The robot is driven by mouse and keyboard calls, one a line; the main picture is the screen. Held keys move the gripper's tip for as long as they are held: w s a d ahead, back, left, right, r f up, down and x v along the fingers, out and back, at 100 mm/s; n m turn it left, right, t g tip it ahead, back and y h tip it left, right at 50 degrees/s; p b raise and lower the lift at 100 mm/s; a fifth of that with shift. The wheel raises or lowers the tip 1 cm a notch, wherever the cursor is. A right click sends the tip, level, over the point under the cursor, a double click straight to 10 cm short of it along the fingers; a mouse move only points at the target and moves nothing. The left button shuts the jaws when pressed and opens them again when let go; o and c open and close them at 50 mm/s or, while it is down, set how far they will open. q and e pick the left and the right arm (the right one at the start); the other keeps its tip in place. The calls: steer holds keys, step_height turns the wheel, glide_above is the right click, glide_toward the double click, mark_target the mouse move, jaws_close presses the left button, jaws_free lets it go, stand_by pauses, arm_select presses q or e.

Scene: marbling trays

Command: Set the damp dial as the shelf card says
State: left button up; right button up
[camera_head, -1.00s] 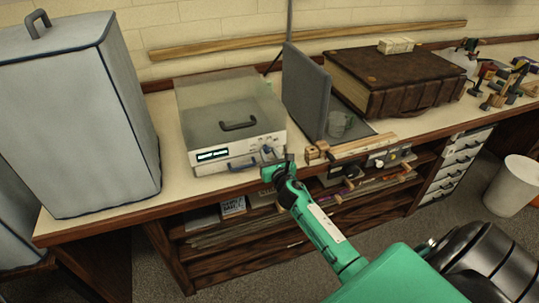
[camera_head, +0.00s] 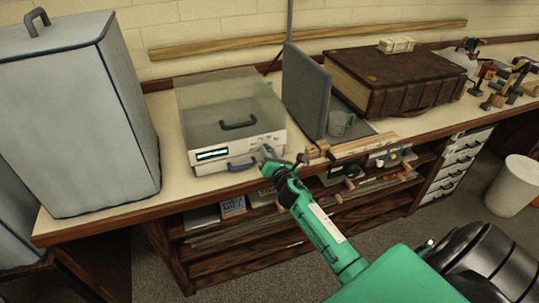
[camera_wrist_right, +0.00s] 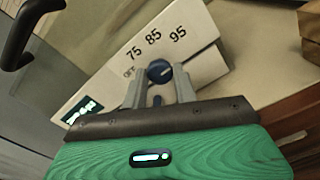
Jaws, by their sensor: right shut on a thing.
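The damp dial (camera_wrist_right: 158,71) is a dark blue round knob on the white front panel of a clear-lidded box (camera_head: 240,150). Marks OFF, 75, 85 and 95 stand around it in the right wrist view; its pointer is too small to read surely. My right gripper (camera_wrist_right: 158,85) is shut on the dial, one grey finger on each side. In the head view my right gripper (camera_head: 270,158) is at the right end of the box's front and hides the dial. My left gripper is not in view.
The box has a lit display (camera_head: 212,154) and dark handles. A grey upright panel (camera_head: 306,92) and a big brown book-like case (camera_head: 395,80) stand to its right. A tall grey covered block (camera_head: 75,120) is on the left. Wooden pieces (camera_head: 350,146) lie near the bench edge.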

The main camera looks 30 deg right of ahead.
steer(key=m, duration=0.3)
steer(key=shift+m, duration=0.4)
steer(key=m, duration=0.2)
steer(key=shift+m, duration=2.1)
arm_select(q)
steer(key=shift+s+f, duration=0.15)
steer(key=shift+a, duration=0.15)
arm_select(e)
steer(key=o, duration=1)
steer(key=shift+c, duration=0.2)
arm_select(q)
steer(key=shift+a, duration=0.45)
